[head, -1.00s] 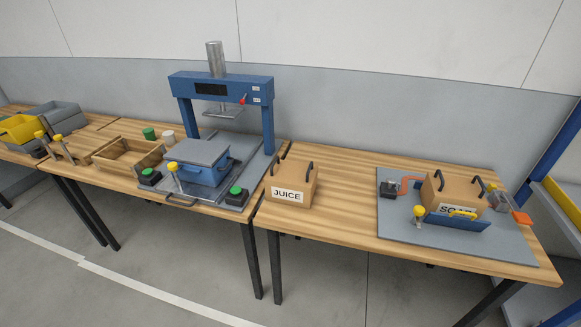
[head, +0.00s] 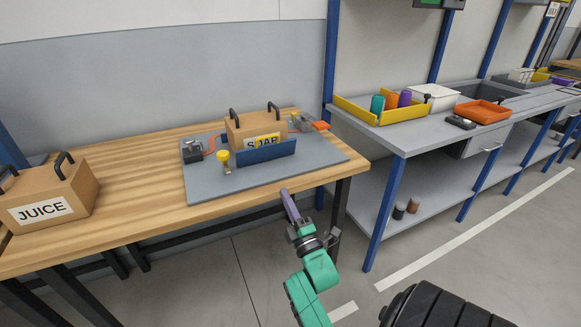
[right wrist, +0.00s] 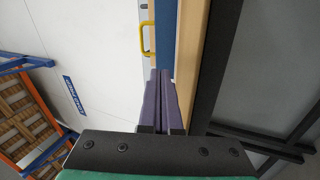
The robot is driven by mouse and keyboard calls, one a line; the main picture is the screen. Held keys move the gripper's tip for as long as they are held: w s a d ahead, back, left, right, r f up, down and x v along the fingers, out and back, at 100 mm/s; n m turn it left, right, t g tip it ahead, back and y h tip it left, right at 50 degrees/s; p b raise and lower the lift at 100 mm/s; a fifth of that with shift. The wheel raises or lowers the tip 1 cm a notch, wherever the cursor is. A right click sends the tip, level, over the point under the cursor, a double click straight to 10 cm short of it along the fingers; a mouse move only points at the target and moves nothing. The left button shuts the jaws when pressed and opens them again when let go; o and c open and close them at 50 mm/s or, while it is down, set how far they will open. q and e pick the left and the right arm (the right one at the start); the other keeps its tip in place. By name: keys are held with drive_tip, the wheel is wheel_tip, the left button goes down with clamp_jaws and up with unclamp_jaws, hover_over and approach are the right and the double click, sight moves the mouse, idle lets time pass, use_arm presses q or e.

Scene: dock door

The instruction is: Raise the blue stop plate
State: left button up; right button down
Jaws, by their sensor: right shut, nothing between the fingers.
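The blue stop plate (head: 266,153) stands low along the front of the grey base board (head: 215,187), before a cardboard box labelled SOAP (head: 244,128). A yellow handle (head: 263,139) shows at the plate's top edge, partly over the label. A yellow-topped knob (head: 223,157) stands left of the plate. My right gripper (head: 285,193) is shut and empty near the table's front edge, apart from the plate in the picture. In the right wrist view, its purple fingers (right wrist: 164,76) point toward a blue strip (right wrist: 166,30) and a yellow handle (right wrist: 147,38). My left gripper is out of view.
A JUICE box (head: 52,198) stands at the left of the wooden table (head: 130,195). A clamp-like device (head: 192,151) and an orange-ended device (head: 303,123) flank the SOAP box. A grey workbench (head: 400,136) with a yellow tray (head: 372,115) stands to the right.

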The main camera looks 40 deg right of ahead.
wheel_tip(320, 180, up, 3)
drive_tip(key=d+h, duration=0.1)
drive_tip(key=p, duration=0.2)
approach(267, 148)
drive_tip(key=shift+n+t, duration=0.4)
drive_tip(key=w+r, duration=0.1)
drive_tip(key=r, duration=0.1)
drive_tip(key=w+d+r, duration=0.1)
drive_tip(key=w+r, duration=0.3)
drive_tip(key=shift+d+r, duration=0.3)
drive_tip(key=shift+d, duration=0.1)
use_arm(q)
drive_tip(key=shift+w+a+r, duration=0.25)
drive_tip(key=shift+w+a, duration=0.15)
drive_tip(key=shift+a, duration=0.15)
use_arm(e)
drive_tip(key=shift+s, duration=0.1)
